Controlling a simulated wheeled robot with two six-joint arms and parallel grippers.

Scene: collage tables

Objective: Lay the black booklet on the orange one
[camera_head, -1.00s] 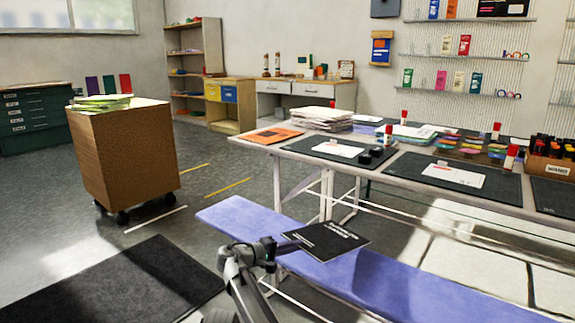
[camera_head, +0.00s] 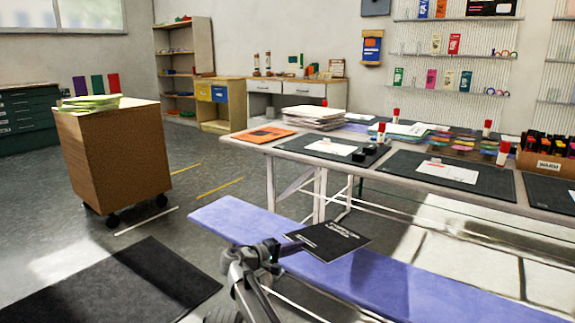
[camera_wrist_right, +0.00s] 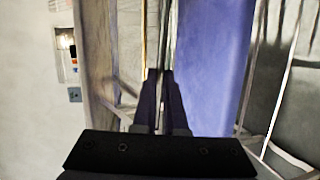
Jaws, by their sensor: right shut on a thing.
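The black booklet (camera_head: 329,240) with white print on its cover is held out roughly flat in front of the blue bench. My right gripper (camera_head: 286,246) is shut on its left edge; its fingers also show in the right wrist view (camera_wrist_right: 161,90), pressed close together. There the booklet seems nearly edge-on and is hard to make out. The orange booklet (camera_head: 264,134) lies flat on the left end of the long table, farther back and higher in the picture than my gripper. My left gripper is not in view.
The blue bench (camera_head: 230,222) stands between me and the long table (camera_head: 249,146). On the table, a paper stack (camera_head: 314,117) and a dark cutting mat (camera_head: 310,147) lie near the orange booklet. A wooden cabinet (camera_head: 112,155) stands at left, with open floor between.

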